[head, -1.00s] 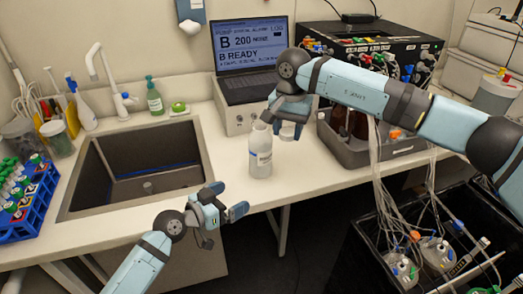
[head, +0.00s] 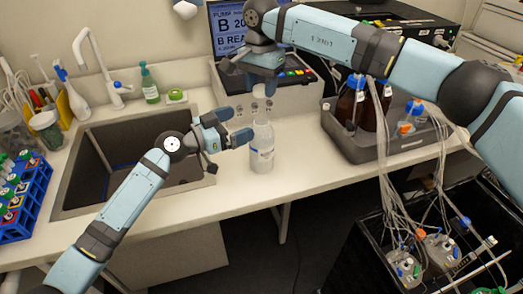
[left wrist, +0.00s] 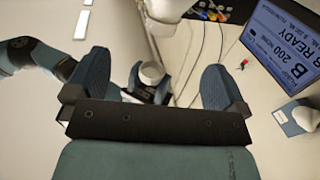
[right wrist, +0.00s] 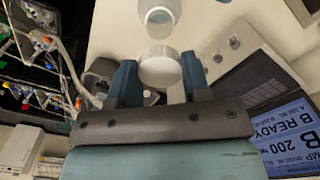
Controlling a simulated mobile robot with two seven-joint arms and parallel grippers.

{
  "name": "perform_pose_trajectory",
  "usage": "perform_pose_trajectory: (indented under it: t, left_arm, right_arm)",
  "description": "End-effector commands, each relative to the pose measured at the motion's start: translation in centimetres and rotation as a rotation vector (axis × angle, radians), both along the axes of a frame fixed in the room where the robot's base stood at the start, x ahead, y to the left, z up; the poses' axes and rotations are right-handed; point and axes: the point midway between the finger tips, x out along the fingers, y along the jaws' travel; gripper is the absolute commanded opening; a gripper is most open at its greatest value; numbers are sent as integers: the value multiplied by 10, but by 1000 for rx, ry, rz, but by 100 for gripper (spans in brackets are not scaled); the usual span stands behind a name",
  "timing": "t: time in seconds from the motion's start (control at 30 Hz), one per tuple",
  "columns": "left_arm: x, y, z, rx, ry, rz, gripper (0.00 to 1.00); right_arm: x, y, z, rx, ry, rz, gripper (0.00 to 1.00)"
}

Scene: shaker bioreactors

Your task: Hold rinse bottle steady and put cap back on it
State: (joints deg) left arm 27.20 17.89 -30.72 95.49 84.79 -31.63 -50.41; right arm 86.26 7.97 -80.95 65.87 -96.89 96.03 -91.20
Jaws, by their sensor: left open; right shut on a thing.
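The rinse bottle (head: 262,150) is white, uncapped and upright on the counter to the right of the sink. My left gripper (head: 240,125) is open and empty, close to the bottle's left side with its fingers pointing at it. The bottle also shows between and beyond its fingers in the left wrist view (left wrist: 166,12). My right gripper (head: 262,78) is above and behind the bottle in the head view. It is shut on the white round cap (right wrist: 160,68), with the bottle mouth (right wrist: 160,16) beyond it.
The sink (head: 130,165) lies to the left, with a green soap bottle (head: 150,88) behind it. A laptop (head: 228,25) on a white box stands behind the bottle. A grey tray (head: 385,148) with brown bottles is to the right. The counter around the bottle is clear.

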Motion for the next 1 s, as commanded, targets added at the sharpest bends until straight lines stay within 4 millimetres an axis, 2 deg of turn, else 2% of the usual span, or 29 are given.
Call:
perform_pose_trajectory:
  t: [0.43,0.47,0.7,0.83,1.0]
  left_arm:
    - [0,-1,-80,-3,6,1,100]
    - [5,-9,-74,-3,-1,-1,100]
    - [28,-45,-74,-1,-1,0,100]
    - [35,-57,-75,-1,2,-1,100]
    - [39,-63,-75,-1,1,1,100]
  right_arm:
    - [0,0,0,0,0,0,22]
    - [0,0,0,0,0,0,22]
    - [0,0,0,0,0,0,22]
    - [0,0,0,0,0,0,22]
    - [0,0,0,0,0,0,22]
